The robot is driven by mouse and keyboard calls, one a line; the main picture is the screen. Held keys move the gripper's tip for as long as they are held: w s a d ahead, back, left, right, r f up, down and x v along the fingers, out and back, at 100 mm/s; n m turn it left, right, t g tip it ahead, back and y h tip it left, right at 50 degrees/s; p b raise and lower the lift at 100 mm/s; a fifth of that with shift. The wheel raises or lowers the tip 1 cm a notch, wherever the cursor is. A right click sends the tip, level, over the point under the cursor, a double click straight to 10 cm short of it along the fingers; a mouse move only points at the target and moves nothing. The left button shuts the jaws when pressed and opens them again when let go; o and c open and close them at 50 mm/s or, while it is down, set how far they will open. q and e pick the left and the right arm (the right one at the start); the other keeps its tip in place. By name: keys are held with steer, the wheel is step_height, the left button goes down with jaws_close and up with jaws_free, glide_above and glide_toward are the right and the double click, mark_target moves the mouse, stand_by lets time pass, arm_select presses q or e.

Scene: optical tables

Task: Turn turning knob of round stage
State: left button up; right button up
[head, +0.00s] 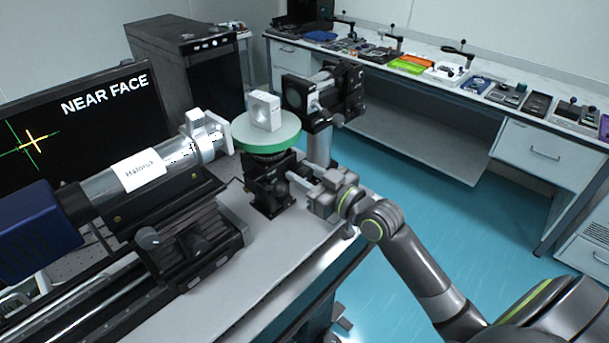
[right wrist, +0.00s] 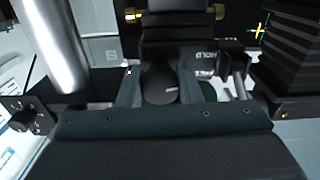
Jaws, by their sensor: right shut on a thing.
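The round stage (head: 285,142) has a pale top and a green rim and sits on a black mount (head: 270,190) near the table's right edge. A white block with a round face (head: 264,111) stands upright on it. My right gripper (head: 300,180) reaches in from the right, below the disc, at the mount's side. In the right wrist view its jaws (right wrist: 160,88) are shut on a dark rounded knob (right wrist: 158,80). In the head view the gripper hides the knob. My left gripper is not in view.
A silver tube with a label (head: 135,170) lies left of the stage. A black holder on a post (head: 318,100) stands just behind it. A monitor (head: 80,120) reads "NEAR FACE" and shows green and yellow crosses. A side bench (head: 410,128) lies across the open blue floor.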

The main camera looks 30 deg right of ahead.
steer(key=shift+f+n+b, duration=0.2)
steer(key=shift+n+b, duration=0.5)
steer(key=shift+b, duration=0.05)
steer(key=shift+r+n, duration=0.15)
steer(key=shift+n, duration=0.25)
steer(key=o, duration=1)
